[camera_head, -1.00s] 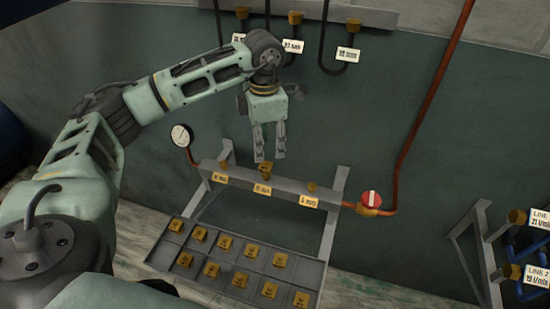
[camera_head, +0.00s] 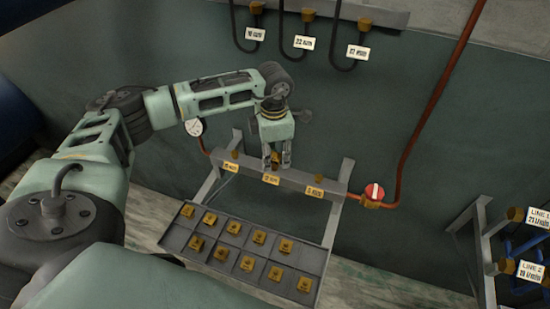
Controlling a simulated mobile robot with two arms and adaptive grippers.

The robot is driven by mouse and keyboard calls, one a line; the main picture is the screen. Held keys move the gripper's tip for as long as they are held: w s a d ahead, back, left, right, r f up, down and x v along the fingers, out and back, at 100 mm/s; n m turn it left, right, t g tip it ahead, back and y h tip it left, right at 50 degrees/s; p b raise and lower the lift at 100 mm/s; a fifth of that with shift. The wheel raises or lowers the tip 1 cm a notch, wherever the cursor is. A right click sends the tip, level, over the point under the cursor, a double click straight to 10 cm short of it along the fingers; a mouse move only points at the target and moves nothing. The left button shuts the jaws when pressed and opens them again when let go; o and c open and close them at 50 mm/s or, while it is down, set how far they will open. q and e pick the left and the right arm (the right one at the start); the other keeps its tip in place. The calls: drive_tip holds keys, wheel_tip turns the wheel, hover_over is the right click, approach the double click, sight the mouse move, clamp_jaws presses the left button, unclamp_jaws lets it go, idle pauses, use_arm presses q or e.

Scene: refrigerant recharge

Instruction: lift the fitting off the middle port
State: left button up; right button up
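The manifold (camera_head: 298,178) is a grey bar with three labelled ports. A small brass fitting (camera_head: 275,160) sits at the middle port, above the middle yellow label (camera_head: 271,179). My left gripper (camera_head: 277,166) points down over that port. Its two fingers stand apart, one on each side of the fitting, and partly hide it. I see no clear sign that the fingers press on it. My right gripper is not in view.
A grey tray (camera_head: 175,238) with several brass pieces in compartments lies below the manifold. A gauge (camera_head: 194,127) is at the bar's left, a red valve (camera_head: 374,192) and red pipe at its right. Labelled hoses hang above. Another rack (camera_head: 485,235) stands far right.

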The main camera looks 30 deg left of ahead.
use_arm(q)
clamp_jaws()
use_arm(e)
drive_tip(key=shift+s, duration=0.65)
use_arm(q)
drive_tip(key=shift+w+r, duration=0.1)
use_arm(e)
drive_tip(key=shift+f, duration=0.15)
